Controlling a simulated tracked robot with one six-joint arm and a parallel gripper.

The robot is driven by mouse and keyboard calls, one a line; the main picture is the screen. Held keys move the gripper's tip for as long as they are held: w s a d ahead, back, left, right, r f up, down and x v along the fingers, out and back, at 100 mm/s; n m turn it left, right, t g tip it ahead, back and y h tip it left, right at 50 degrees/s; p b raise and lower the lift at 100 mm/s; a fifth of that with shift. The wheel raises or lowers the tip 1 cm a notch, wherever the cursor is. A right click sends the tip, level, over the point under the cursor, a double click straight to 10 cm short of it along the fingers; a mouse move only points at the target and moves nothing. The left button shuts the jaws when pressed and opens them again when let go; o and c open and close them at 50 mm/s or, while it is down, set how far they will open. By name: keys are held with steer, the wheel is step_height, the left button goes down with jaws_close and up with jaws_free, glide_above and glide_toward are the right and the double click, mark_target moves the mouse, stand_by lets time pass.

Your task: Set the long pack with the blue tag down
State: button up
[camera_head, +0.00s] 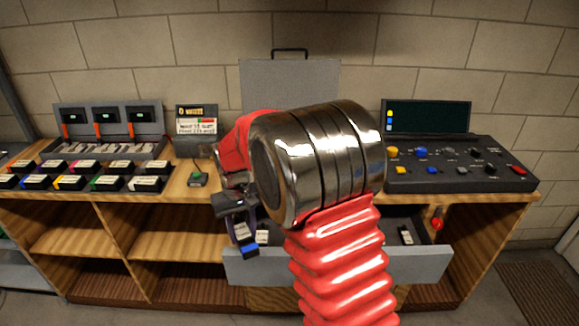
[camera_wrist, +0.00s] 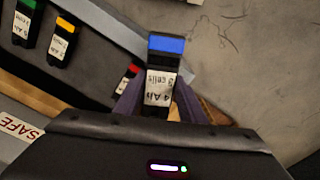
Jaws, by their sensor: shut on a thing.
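The long pack with the blue tag (camera_wrist: 162,75) is dark with a white label reading "4 Ah" and "cells", and a blue end. My gripper (camera_wrist: 158,102) is shut on it, with a finger on each side in the wrist view. In the head view the pack (camera_head: 246,238) hangs from my gripper (camera_head: 235,205), blue end down, in front of the open drawer's left part. Whether it touches the drawer (camera_head: 275,268) cannot be told. My arm hides the drawer's middle.
The drawer holds other packs, with green (camera_wrist: 25,22), yellow (camera_wrist: 62,38) and red (camera_wrist: 126,84) tags. Several packs lie on the bench (camera_head: 180,188) at the left. A control console (camera_head: 450,165) stands at the right. The shelf (camera_head: 165,240) below the bench looks empty.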

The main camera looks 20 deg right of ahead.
steer(key=shift+d, duration=0.3)
